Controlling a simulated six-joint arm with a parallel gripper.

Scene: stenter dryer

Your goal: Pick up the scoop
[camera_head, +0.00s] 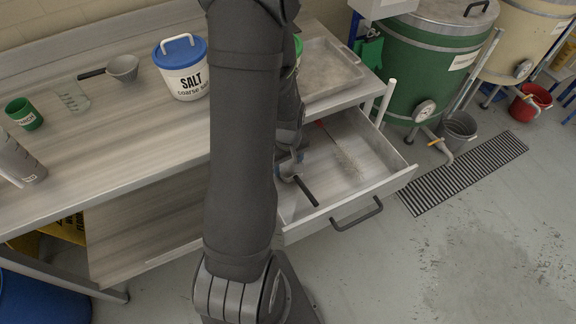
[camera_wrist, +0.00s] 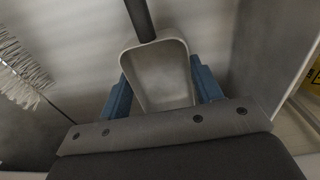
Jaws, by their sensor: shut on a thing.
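The scoop is a grey metal scoop (camera_wrist: 160,75) with a black handle. In the wrist view it lies between the two blue fingers of my gripper (camera_wrist: 160,92), which is shut on its bowl, with the handle pointing up the picture. In the head view the black handle (camera_head: 306,191) shows inside the open drawer (camera_head: 335,205). My gripper (camera_head: 287,167) is low in the drawer there, and my arm hides most of it and much of the scoop's bowl. I cannot tell whether the scoop touches the drawer floor.
A bristled brush (camera_head: 345,160) lies in the drawer; its bristles show in the wrist view (camera_wrist: 22,75). A green drum (camera_head: 428,70) stands to the right.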

